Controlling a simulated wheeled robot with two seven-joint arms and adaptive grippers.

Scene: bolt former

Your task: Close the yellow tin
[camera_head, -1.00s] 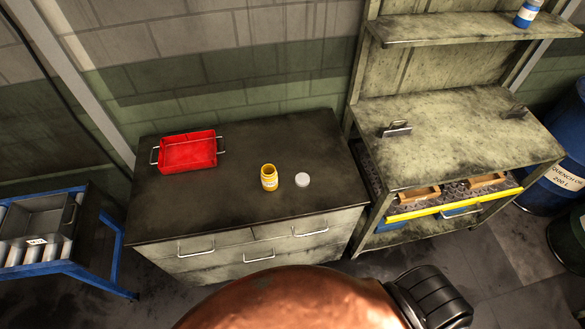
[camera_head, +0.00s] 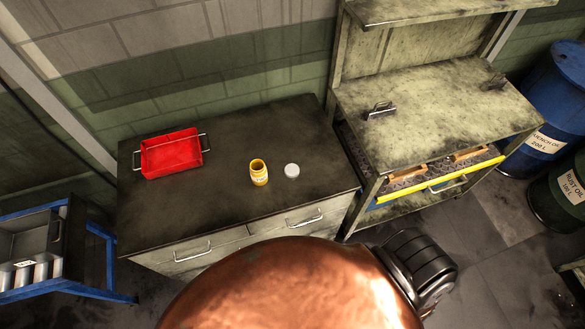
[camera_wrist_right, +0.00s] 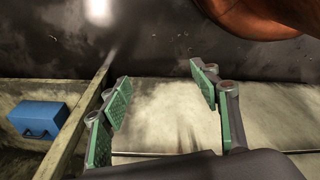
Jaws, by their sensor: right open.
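The yellow tin (camera_head: 259,174) stands upright and open-topped on the dark top of the cabinet in the head view. A round pale lid (camera_head: 292,170) lies flat on the cabinet top just right of the tin, apart from it. My right gripper (camera_wrist_right: 165,100) shows in the right wrist view, its green-padded fingers spread wide with nothing between them. Neither the tin nor the lid shows in the right wrist view. My left gripper is not seen in either view.
A red tray (camera_head: 172,154) with wire handles sits at the cabinet's back left. The dark cabinet top (camera_head: 215,205) is otherwise clear. A workbench (camera_head: 430,120) with metal brackets stands right of it. A blue cart (camera_head: 95,255) stands left, drums (camera_head: 550,105) far right. A blue box (camera_wrist_right: 38,118) shows in the wrist view.

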